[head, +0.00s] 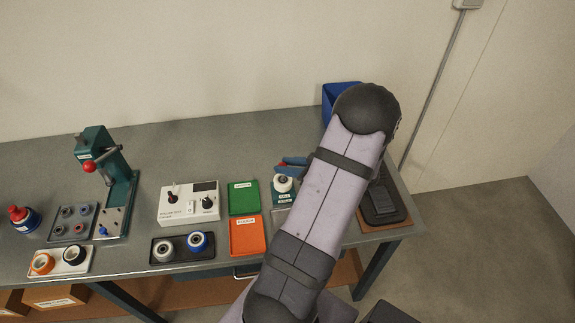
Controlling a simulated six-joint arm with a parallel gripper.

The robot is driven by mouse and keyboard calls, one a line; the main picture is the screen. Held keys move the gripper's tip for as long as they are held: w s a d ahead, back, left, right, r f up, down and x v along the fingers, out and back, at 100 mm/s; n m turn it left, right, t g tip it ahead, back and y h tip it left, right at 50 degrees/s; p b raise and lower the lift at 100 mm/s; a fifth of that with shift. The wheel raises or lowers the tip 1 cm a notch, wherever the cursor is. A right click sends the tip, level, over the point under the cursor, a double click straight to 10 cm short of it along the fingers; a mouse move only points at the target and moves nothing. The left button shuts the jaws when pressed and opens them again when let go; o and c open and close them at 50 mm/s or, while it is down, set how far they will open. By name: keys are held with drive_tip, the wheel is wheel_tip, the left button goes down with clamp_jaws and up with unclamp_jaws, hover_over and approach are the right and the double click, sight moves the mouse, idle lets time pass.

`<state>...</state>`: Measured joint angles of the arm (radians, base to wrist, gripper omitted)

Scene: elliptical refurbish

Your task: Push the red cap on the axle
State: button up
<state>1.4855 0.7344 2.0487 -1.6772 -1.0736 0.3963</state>
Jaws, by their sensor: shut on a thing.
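A small teal fixture (284,196) with a label stands near the bench's front, just left of my arm. A white wheel (282,184) sits on it. A blue piece (292,161) with a little red at its lower left shows just behind the wheel, partly covered by my arm. I cannot tell whether that red is the cap or how it stands to the axle.
Left of the fixture are green (243,196) and orange (247,235) trays, a white tester box (190,203), a dark tray (154,250) with two wheels and a teal lever press (124,190). A blue bin (337,98) stands behind my arm.

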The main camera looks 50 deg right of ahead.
sight(288, 182)
drive_tip(key=shift+f+b, duration=1.5)
drive_tip(key=shift+f, duration=0.25)
drive_tip(key=shift+p, duration=0.4)
drive_tip(key=shift+f+b, duration=0.35)
drive_tip(key=shift+f, duration=0.35)
idle(1.2)
drive_tip(key=o, duration=1.1)
drive_tip(key=b+v, duration=0.2)
drive_tip(key=v, duration=0.5)
drive_tip(key=shift+s, duration=0.2)
